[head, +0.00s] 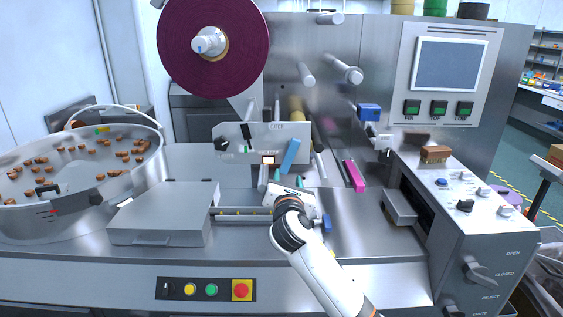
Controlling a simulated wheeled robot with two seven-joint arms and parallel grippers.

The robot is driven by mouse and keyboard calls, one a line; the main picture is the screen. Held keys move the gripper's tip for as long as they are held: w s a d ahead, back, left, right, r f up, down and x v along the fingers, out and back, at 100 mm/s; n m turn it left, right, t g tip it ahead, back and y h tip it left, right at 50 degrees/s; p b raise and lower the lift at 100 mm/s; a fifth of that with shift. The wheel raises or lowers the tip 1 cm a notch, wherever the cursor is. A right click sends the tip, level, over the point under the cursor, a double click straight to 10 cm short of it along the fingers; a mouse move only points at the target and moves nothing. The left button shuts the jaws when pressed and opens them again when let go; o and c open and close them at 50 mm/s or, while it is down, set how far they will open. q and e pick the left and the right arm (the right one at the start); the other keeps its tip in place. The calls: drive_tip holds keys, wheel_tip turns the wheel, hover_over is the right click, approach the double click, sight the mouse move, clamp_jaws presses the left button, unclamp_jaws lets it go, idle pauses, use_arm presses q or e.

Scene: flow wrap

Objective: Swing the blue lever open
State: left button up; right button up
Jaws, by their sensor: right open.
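The blue lever (291,155) is a flat blue bar on the front of a light grey panel (233,133) in the middle of the machine. It leans, with its top to the right. My right gripper (287,181) reaches in from the lower right and is just below the lever's lower end. It is open, with its fingers pointing away from me. I cannot tell whether a fingertip touches the lever. My left gripper is not in view.
A pink bar (354,176) stands to the right of the gripper, and a blue block (368,112) is above it. A grey box cover (163,212) and a round bowl of brown pieces (75,205) are at the left. A dark red film roll (212,45) hangs above.

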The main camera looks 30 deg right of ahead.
sight(286, 165)
drive_tip(key=p+x, duration=0.1)
drive_tip(key=x, duration=0.8)
drive_tip(key=shift+w+f, duration=0.1)
drive_tip(key=shift+w, duration=0.15)
clamp_jaws()
